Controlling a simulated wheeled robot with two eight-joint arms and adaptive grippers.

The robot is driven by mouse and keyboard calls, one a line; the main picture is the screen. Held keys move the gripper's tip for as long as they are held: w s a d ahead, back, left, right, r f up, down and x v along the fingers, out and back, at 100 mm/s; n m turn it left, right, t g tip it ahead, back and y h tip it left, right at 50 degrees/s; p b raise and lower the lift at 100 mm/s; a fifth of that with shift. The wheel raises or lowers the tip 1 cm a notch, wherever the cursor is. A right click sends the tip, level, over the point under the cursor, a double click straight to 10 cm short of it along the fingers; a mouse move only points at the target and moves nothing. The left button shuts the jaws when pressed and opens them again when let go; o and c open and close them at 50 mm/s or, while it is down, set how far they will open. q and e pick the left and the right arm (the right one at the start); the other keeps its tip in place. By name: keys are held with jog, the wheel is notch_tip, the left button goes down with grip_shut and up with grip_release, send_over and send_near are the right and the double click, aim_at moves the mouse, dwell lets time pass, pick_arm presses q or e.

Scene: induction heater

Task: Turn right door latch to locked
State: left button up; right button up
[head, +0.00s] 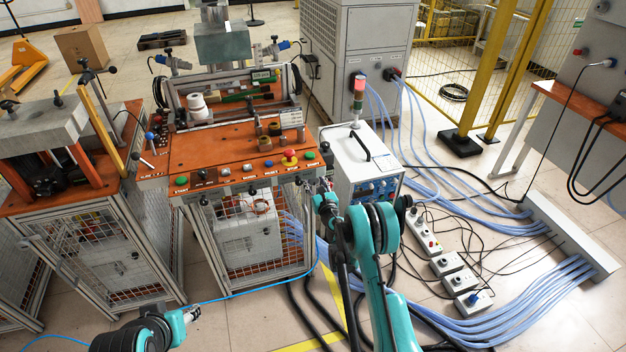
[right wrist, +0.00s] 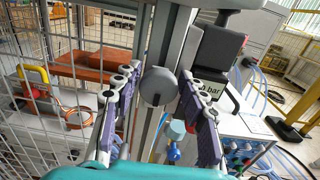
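The right door latch is most likely the round grey knob (right wrist: 158,87) on the metal post of the bench frame in the right wrist view. My right gripper (head: 318,187) is at the upper right front corner of the caged bench (head: 247,238). In the right wrist view its two purple-padded fingers are spread, one on each side of the knob, with small gaps showing. In the head view the gripper mostly hides this corner. My left gripper (head: 190,312) is low at the lower left, far from the door; its fingers are too small to judge.
An orange worktop (head: 215,155) with a row of buttons lies above the cage. A white power unit (head: 362,165) stands close right of my right gripper; a black handle-like part (right wrist: 217,52) shows there too. Blue hoses (head: 510,305) and cables cover the floor at right.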

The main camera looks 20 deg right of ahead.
jog(key=c, duration=0.6)
